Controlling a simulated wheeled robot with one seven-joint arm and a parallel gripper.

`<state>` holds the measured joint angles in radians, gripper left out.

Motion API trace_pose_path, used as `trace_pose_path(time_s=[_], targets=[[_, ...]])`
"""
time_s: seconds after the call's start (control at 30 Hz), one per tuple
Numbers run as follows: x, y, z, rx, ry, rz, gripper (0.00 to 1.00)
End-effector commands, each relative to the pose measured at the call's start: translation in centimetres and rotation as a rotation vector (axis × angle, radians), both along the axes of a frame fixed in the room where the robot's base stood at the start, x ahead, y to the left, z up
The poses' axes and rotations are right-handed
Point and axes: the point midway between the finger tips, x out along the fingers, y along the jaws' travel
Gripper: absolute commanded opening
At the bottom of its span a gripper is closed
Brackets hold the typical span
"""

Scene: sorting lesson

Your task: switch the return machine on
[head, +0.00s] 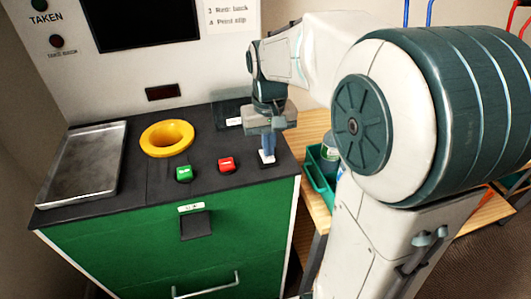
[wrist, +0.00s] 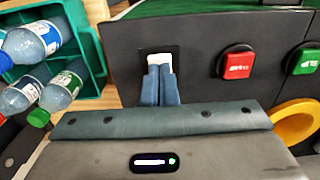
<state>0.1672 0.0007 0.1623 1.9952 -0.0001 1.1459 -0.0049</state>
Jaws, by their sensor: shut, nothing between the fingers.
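The return machine (head: 110,235) has a green front and a black top, and its screen (head: 145,22) is dark. A white switch (wrist: 159,60) on a black plate sits near the right edge of the top; it also shows in the head view (head: 267,159). My gripper (head: 267,151) points down at this switch, with its blue fingers together and empty. In the wrist view the fingertips (wrist: 160,72) overlap the lower part of the switch. I cannot tell whether they touch it or which way it is set.
A red button (head: 226,164) and a green button (head: 183,173) stand left of the switch. A yellow ring (head: 167,139) and a metal tray (head: 82,165) are further left. A green crate (wrist: 95,62) with several bottles (wrist: 30,42) is beside the machine on a wooden table.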

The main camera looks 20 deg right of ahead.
Motion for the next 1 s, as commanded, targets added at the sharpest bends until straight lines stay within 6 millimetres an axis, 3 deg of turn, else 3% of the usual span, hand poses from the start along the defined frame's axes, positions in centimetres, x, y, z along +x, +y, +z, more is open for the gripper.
trace_pose_path(time_s=[1.0], targets=[[0.0, 0.0, -1.4, 0.000, 0.000, 0.000, 0.00]])
